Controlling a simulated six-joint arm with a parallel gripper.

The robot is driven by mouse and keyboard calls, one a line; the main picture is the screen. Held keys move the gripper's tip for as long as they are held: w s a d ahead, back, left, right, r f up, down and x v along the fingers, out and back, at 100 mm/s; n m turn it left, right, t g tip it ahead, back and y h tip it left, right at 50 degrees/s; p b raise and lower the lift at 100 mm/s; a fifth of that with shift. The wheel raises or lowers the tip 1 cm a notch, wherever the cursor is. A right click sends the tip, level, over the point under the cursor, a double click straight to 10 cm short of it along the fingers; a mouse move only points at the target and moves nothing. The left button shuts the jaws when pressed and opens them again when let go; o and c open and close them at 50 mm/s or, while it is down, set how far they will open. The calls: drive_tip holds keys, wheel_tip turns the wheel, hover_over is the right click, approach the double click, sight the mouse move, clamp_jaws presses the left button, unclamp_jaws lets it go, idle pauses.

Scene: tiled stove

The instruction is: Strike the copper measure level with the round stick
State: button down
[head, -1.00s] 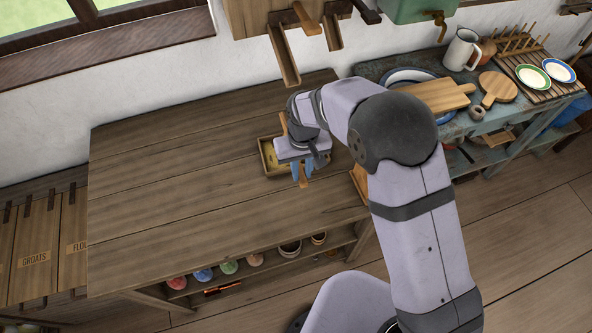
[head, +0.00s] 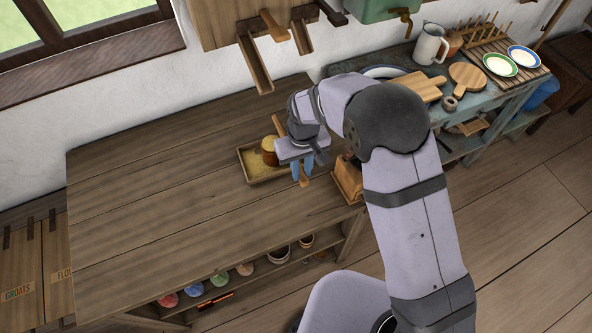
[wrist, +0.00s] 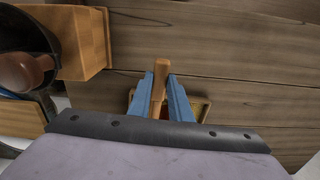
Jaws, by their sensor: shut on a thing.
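The copper measure (head: 269,150) stands in a shallow wooden tray (head: 262,180), with a yellow grain-like fill at its top. Whether the fill stands above the rim is too small to tell. My gripper (head: 301,172) is shut on the round stick (head: 304,181), just right of the measure, over the tray's right end. The stick sticks out on both sides of the fingers. In the wrist view the stick (wrist: 161,76) sits between the blue fingertips (wrist: 162,88). The tray's edge (wrist: 205,104) shows behind them, and the measure is mostly hidden there.
A wooden box (head: 348,180) stands right of my gripper; it also shows in the wrist view (wrist: 85,45). Wooden chutes (head: 255,65) hang above the back of the table. The table (head: 160,190) is clear on the left. A blue side bench with boards and plates stands to the right.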

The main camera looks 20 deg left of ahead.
drive_tip(key=shift+w+d, duration=0.35)
drive_tip(key=shift+w+d+r+p, duration=0.1)
drive_tip(key=shift+r+p, duration=0.8)
drive_tip(key=shift+r, duration=0.3)
drive_tip(key=shift+w+d+r+p, duration=0.1)
drive_tip(key=shift+r+p, duration=0.75)
drive_tip(key=shift+r, duration=0.3)
